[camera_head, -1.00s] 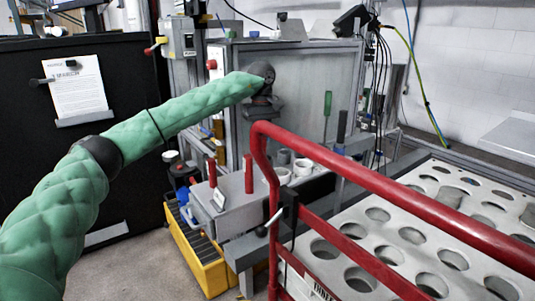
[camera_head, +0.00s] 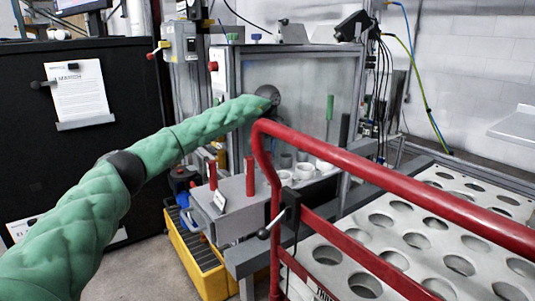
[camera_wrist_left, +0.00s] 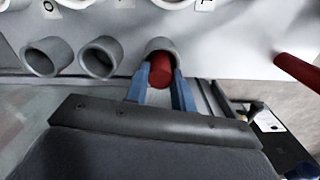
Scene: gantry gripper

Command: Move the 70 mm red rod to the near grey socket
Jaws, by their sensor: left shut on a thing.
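In the left wrist view, my left gripper (camera_wrist_left: 160,92) has blue fingers shut on a short red rod (camera_wrist_left: 160,72), seen nearly end-on. The rod overlaps the opening of a grey socket (camera_wrist_left: 153,45); I cannot tell how deep it sits. Two more grey sockets, one in the middle (camera_wrist_left: 97,58) and one further left (camera_wrist_left: 40,58), stand in the same row. Grey sockets (camera_head: 286,160) show beside the rail. My right gripper is not in view.
Two upright red rods, one left (camera_head: 213,173) and one right (camera_head: 250,177), stand at a grey box (camera_head: 232,205). White sockets (camera_head: 323,166) stand close by. A green rod (camera_head: 330,107) is behind them. A red rail (camera_head: 390,185) crosses in front of a perforated table (camera_head: 335,285).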

